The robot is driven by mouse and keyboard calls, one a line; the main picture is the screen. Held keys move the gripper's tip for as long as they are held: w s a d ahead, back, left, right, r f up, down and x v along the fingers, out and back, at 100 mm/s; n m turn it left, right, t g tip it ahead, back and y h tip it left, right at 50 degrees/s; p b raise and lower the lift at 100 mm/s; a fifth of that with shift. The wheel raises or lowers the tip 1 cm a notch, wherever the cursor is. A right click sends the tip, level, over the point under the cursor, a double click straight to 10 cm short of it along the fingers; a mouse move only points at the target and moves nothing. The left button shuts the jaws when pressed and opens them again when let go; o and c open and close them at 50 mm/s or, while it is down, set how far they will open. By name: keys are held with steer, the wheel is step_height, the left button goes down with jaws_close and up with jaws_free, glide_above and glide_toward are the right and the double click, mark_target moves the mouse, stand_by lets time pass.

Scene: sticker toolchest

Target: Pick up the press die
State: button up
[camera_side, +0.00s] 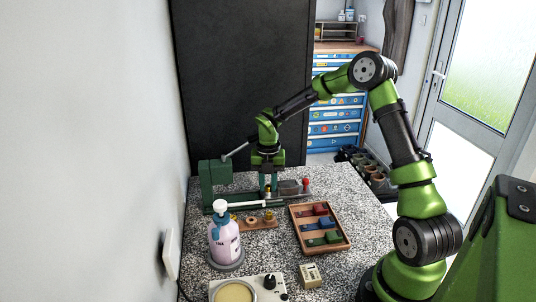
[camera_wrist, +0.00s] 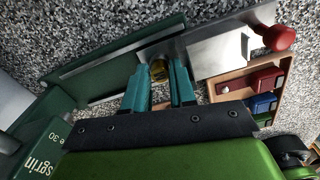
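A small brass-coloured piece (camera_wrist: 158,70), which I take to be the press die, sits at the green press's metal rail, between my gripper's fingertips. In the side view it is a tiny yellowish spot (camera_side: 268,188), partly hidden by the fingers. My gripper (camera_wrist: 160,78) points down over the press with its two teal fingers apart, one on each side of the brass piece. It also shows in the side view (camera_side: 267,184). The fingers look open, with a gap beside the piece; contact is hard to tell.
The green press (camera_side: 213,180) stands at the back left, with a red knob (camera_side: 306,183) at its right end. In front are a wooden holder (camera_side: 243,226), a pump bottle (camera_side: 223,240), a wooden tray (camera_side: 339,249) with coloured blocks and a dial device (camera_side: 257,294). Bare speckled counter lies right of the tray.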

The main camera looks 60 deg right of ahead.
mark_target(268, 186)
jaws_close()
steer(key=shift+r, duration=0.1)
steer(key=shift+r, duration=0.6)
step_height(268, 186, up, 2)
steer(key=shift+r, duration=0.25)
steer(key=s+a+r, duration=0.2)
steer(key=s, duration=0.5)
steer(key=s+a+r, duration=0.2)
steer(key=s+a, duration=0.1)
steer(key=s, duration=0.5)
steer(key=shift+s, duration=0.1)
